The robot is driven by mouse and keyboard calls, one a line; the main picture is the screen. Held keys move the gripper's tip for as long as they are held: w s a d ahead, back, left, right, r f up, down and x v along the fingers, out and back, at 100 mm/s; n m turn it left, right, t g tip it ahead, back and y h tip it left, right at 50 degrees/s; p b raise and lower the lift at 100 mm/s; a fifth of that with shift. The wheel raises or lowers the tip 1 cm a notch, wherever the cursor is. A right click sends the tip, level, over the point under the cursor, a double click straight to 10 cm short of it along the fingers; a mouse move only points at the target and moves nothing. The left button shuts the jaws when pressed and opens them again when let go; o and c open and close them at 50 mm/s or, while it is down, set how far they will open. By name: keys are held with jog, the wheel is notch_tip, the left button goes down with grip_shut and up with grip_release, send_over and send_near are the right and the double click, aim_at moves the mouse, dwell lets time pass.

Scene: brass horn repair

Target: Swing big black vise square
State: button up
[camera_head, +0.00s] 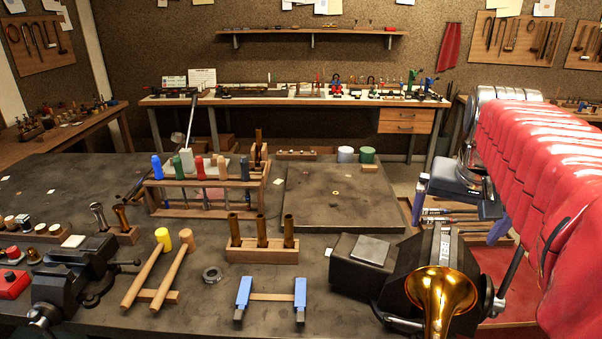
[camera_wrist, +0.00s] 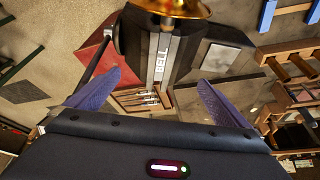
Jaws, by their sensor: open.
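A large black vise-like body (camera_head: 408,272) stands at the bench's right front edge, turned at an angle. A black block with a grey plate (camera_head: 370,250) adjoins it on the left. A brass horn bell (camera_head: 440,295) is in front of it and hides part of it. The wrist view shows its pale strips marked BELL (camera_wrist: 163,60). A smaller black vise (camera_head: 75,275) sits at front left. My gripper (camera_head: 456,230) is open and empty, behind the large black body and apart from it. In the wrist view its purple fingers (camera_wrist: 158,85) spread wide.
Blue-ended stand (camera_head: 270,297), mallets (camera_head: 155,270) and a wooden block with brass tubes (camera_head: 262,250) stand left of the large black body. A flat dark plate (camera_head: 340,205) lies behind. Tools lie in a tray (camera_head: 450,215) beneath my gripper. Bench between the plate and left vise is partly clear.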

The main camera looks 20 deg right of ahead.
aim_at(445, 246)
jog(key=x, duration=1)
jog(key=shift+f, duration=0.15)
jog(key=shift+c, duration=0.3)
jog(key=shift+a, duration=0.1)
jog(key=c, duration=1.1)
